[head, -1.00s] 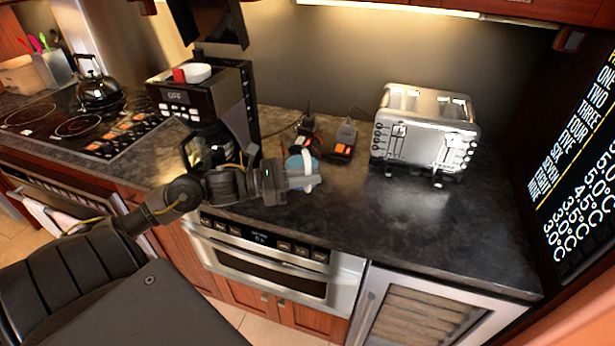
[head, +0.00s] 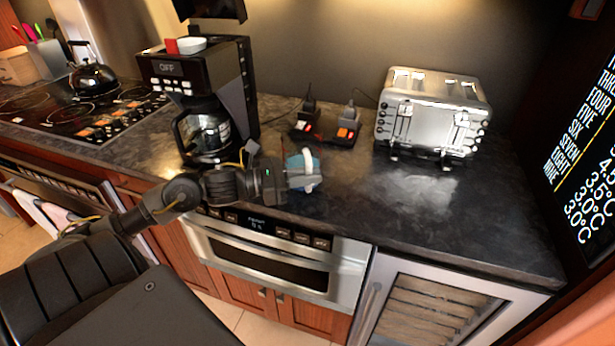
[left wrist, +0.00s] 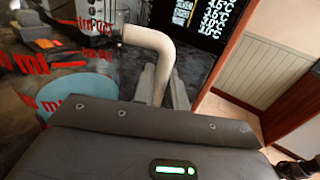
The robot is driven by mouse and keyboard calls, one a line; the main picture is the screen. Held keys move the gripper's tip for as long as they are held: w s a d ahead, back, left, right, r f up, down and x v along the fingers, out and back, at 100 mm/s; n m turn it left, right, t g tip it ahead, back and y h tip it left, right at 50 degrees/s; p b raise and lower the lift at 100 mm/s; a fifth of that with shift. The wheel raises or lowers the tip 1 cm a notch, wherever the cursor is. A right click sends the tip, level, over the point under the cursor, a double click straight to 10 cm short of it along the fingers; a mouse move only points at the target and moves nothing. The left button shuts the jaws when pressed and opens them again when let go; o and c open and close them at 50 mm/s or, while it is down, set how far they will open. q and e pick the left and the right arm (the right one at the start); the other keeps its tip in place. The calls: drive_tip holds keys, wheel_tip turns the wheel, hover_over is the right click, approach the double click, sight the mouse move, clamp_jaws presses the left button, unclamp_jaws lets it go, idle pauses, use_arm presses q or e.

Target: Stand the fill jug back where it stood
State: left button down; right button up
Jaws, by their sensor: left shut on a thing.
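The fill jug (head: 309,162) shows in the head view as a small light-blue body with a white handle, mostly hidden behind my left gripper (head: 303,178). The jug is over the front part of the dark counter (head: 400,215); I cannot tell whether its base touches it. In the left wrist view the pale curved handle (left wrist: 152,45) runs down between the fingers of my left gripper (left wrist: 163,88), which is shut on it. The blue body (left wrist: 72,88) is to the left, partly hidden by the gripper housing. My right gripper is not in view.
A coffee maker (head: 165,68) with a glass carafe (head: 205,130) stands left of the jug. A power strip (head: 325,132) lies behind it. A chrome toaster (head: 430,115) stands at the right. The counter in front of the toaster is clear. A microwave drawer (head: 265,262) sits below the counter edge.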

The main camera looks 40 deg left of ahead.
use_arm(q)
drive_tip(key=shift+r, duration=0.1)
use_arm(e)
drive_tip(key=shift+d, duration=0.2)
use_arm(q)
drive_tip(key=c, duration=1.3)
unclamp_jaws()
drive_tip(key=shift+c, duration=0.2)
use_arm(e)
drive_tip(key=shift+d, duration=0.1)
